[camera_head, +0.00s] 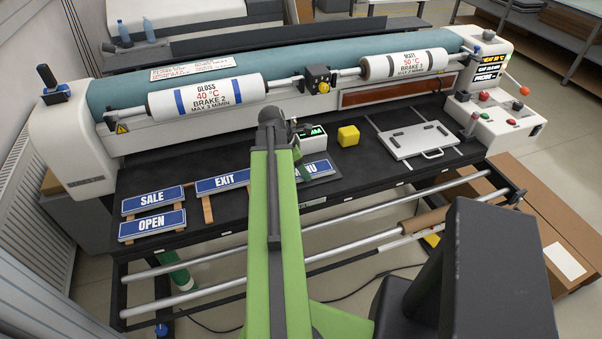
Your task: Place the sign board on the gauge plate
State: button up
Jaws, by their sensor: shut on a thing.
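Four blue sign boards with white lettering are at the table's front left: SALE (152,200), OPEN (151,225), EXIT (222,183) and a partly hidden one ending in "NU" (318,169). My gripper (300,172) is mostly hidden behind my green arm, at the left part of the "NU" board. It is shut on that board; the fingertips are not clear. Whether the board is lifted cannot be told. A pale flat plate with a front handle (412,141), seemingly the gauge plate, lies on the black table to the right, bare of any board.
A yellow cube (348,136) and a small device with a green display (312,140) stand between the boards and the plate. The laminator rollers (205,97) run along the back. A control box (495,118) stands right. Metal rails (345,218) cross the front.

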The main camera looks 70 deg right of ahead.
jog(key=shift+a+r, duration=0.15)
jog(key=shift+f, duration=0.2)
jog(key=o, duration=1.5)
jog(key=shift+r+p, duration=0.3)
jog(key=shift+r, duration=0.25)
jog(key=p+v, duration=1)
jog(key=v, duration=0.1)
jog(key=shift+r, duration=0.2)
